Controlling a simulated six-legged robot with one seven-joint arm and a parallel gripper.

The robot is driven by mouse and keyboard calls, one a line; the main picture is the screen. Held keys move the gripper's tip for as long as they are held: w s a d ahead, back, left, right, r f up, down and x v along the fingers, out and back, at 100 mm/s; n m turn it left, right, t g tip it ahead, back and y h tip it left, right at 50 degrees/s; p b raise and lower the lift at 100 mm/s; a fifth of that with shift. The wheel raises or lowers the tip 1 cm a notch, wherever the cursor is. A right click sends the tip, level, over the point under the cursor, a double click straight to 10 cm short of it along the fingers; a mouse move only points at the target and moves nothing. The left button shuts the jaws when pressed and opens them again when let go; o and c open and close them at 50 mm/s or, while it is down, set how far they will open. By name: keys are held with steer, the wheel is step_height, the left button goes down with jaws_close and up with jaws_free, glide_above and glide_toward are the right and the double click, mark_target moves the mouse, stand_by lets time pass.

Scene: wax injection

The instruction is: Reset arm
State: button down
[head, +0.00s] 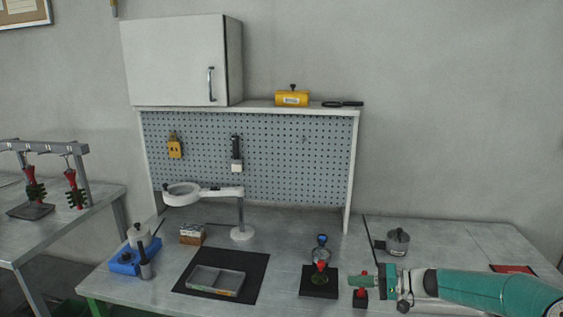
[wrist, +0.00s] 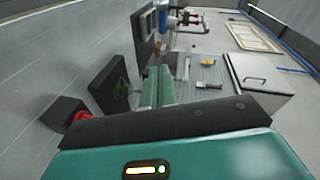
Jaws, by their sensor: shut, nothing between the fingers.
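My arm reaches in from the right edge in the head view, teal and white, low over the bench. My gripper (head: 356,281) points left and is shut and empty. Its green fingers also show together in the wrist view (wrist: 158,80). A small black box with a red top (head: 360,298) is just below my fingertips in the head view; I cannot tell the exact gap. The wax injector (head: 320,262), with a round gauge and a red part, stands on a black base left of my fingertips.
The bench (head: 440,240) also holds a grey pot (head: 397,242), a metal tray on a black mat (head: 262,272), a magnifier lamp (head: 242,232) and a blue stand (head: 135,258). A pegboard (head: 280,150) and a white cabinet (head: 175,62) are behind. Bench is mostly clear right of the pot.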

steer(key=s+a+r+n+g+h, duration=0.2)
steer(key=s+a+r+g+h, duration=0.2)
steer(key=s+a+h, duration=0.65)
steer(key=s+d+r+t+h, duration=0.1)
steer(key=s+r, duration=0.2)
steer(key=s, duration=0.4)
steer(key=s+d+r+m+t+h, duration=0.1)
steer(key=s+r, duration=0.3)
steer(key=s, duration=0.4)
steer(key=s+d+r+t+h, duration=0.2)
steer(key=s+r+t, duration=0.1)
steer(key=s, duration=0.5)
steer(key=shift+d+r+h, duration=0.3)
steer(key=shift+r+h, duration=0.05)
steer(key=shift+r, duration=0.1)
